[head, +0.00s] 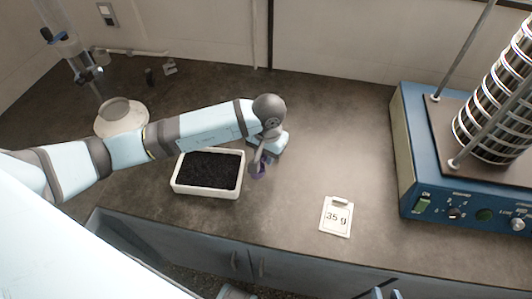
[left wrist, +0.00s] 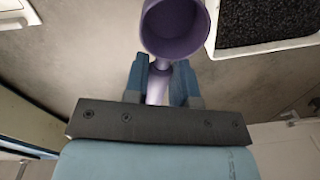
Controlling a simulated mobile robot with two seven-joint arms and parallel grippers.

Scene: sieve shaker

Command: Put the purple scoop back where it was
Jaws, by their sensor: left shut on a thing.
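The purple scoop (head: 258,172) is held by my left gripper (head: 262,155), just right of the white tray (head: 208,196) of black grains. In the left wrist view, the fingers of the left gripper (left wrist: 162,85) are shut on the handle of the scoop (left wrist: 175,48). Its round bowl looks empty and points away from the gripper. The tray (left wrist: 265,50) shows at the upper right there. In the head view the scoop is small and partly hidden by my wrist. What seems to be my right gripper (head: 387,291) barely shows at the bottom edge; its jaws are unclear.
A card reading 35 g (head: 337,216) lies right of the tray. The blue sieve shaker (head: 405,150) with its sieve stack (head: 490,125) stands at the right. A round pale dish (head: 120,115) and a stand (head: 75,55) are at the back left.

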